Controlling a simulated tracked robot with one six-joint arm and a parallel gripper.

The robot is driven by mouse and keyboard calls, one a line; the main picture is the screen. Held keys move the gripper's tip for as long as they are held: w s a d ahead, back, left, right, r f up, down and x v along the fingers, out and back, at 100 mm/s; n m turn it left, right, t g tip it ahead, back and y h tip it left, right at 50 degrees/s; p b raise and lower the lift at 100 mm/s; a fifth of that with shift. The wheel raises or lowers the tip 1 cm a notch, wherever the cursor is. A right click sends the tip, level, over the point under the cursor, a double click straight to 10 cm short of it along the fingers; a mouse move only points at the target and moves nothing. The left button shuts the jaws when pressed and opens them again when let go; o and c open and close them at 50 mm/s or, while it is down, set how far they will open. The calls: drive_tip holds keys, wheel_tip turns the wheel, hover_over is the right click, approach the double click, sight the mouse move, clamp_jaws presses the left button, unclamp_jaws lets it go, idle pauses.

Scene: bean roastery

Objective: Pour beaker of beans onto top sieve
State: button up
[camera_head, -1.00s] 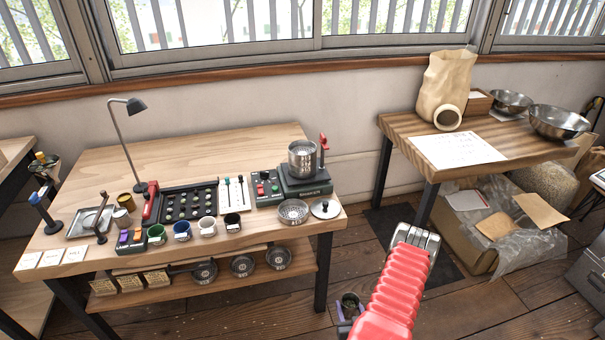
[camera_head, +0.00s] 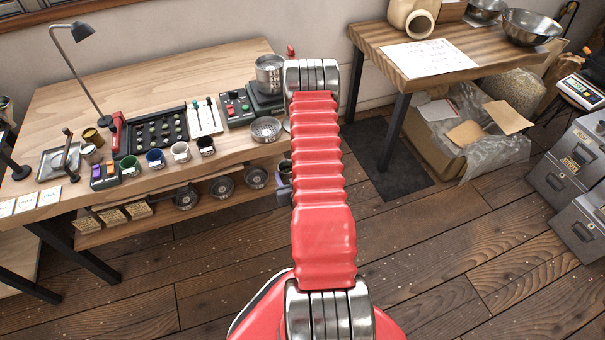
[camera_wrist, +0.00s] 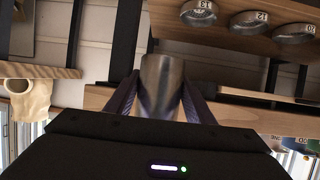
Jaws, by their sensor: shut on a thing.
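In the wrist view my gripper (camera_wrist: 160,98) is shut on a plain metal cylinder, which looks like the beaker (camera_wrist: 161,78), held between its two dark fingers. Whether beans are inside cannot be seen. In the head view my red arm hides the beaker and most of the gripper; only a dark edge (camera_head: 284,180) shows left of the arm, in front of the bench. A round metal vessel, perhaps the stacked sieves (camera_head: 270,74), stands on a dark machine at the bench's right end. Its top inside is not clearly visible.
The wooden bench (camera_head: 150,92) holds a perforated metal bowl (camera_head: 266,129), several small cups, a tray of buttons (camera_head: 157,132) and a lamp (camera_head: 82,31). Numbered round tins (camera_wrist: 261,19) sit on its lower shelf. A second table (camera_head: 465,55) stands right. Floor at front is clear.

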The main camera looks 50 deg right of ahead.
drive_tip(key=shift+n+t+y, duration=0.4)
drive_tip(key=shift+n, duration=0.2)
drive_tip(key=w+a+r, duration=0.2)
drive_tip(key=r, duration=0.1)
drive_tip(key=w+a+r, duration=0.2)
drive_tip(key=w, duration=0.1)
drive_tip(key=w+a+r, duration=0.2)
drive_tip(key=r, duration=0.1)
drive_tip(key=shift+w+a+r, duration=0.3)
drive_tip(key=shift+a+r, duration=0.05)
drive_tip(key=shift+a, duration=0.05)
drive_tip(key=w+a+r+n+y, duration=0.2)
drive_tip(key=w+a+r, duration=0.3)
drive_tip(key=a+r, duration=0.6)
drive_tip(key=w+a+r+n+t+y, duration=0.1)
drive_tip(key=w+a+r+n+y, duration=0.2)
drive_tip(key=a+r, duration=0.9)
drive_tip(key=w+a+y, duration=0.1)
drive_tip(key=w+a, duration=0.2)
drive_tip(key=a, duration=0.4)
drive_tip(key=shift+a+t, duration=0.25)
drive_tip(key=shift+t, duration=0.05)
drive_tip(key=shift+r, duration=0.1)
